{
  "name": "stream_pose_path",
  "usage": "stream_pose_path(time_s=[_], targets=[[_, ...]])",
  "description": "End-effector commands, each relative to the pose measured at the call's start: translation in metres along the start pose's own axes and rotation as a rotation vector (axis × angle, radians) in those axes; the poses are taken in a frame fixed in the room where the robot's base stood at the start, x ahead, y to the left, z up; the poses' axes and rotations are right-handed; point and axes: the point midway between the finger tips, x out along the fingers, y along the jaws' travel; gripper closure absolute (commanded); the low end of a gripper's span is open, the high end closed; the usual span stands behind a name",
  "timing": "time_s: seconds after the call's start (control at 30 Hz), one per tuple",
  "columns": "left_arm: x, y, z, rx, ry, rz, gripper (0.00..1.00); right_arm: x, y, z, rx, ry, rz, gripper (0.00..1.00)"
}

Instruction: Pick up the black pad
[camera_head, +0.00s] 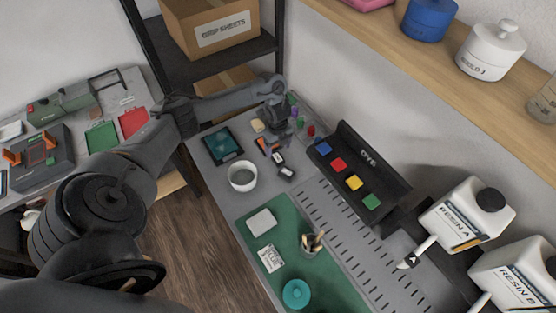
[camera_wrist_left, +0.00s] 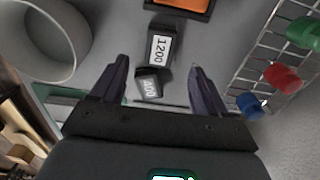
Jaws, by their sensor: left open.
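Two small black pads with white labels lie on the grey bench. In the head view one pad (camera_head: 278,157) lies just behind the other pad (camera_head: 287,173). In the left wrist view the larger-looking pad (camera_wrist_left: 161,49) reads 1200; the smaller-looking pad (camera_wrist_left: 149,85) has a label I cannot fully read. My left gripper (camera_head: 281,135) hangs above the bench behind the pads. In the left wrist view its fingers (camera_wrist_left: 157,65) are open and spread to either side of the pads, holding nothing. My right gripper is not in view.
A white bowl (camera_head: 242,177) stands left of the pads, and an orange-and-black item (camera_head: 264,144) lies behind them. A dark dye rack (camera_head: 372,165) stands to the right. A green mat (camera_head: 283,224) with a cup and teal jar is in front. A wire rack (camera_wrist_left: 270,50) holds coloured bottles.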

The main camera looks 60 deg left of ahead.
Motion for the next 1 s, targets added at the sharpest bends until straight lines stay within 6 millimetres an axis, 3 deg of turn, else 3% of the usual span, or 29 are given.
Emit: stream_pose_path(time_s=[0.27,0.63,0.97,1.0], targets=[[0.017,0.0,0.0,-0.001,-0.001,-0.001,0.26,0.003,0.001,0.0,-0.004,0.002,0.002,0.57],[0.059,0.002,0.0,-0.001,-0.001,-0.001,0.26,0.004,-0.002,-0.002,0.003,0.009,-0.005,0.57],[0.065,0.001,0.0,0.0,-0.003,-0.003,0.26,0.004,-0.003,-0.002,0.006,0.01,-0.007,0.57],[0.065,0.001,0.0,0.0,-0.003,-0.003,0.3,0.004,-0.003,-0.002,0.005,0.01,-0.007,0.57]])
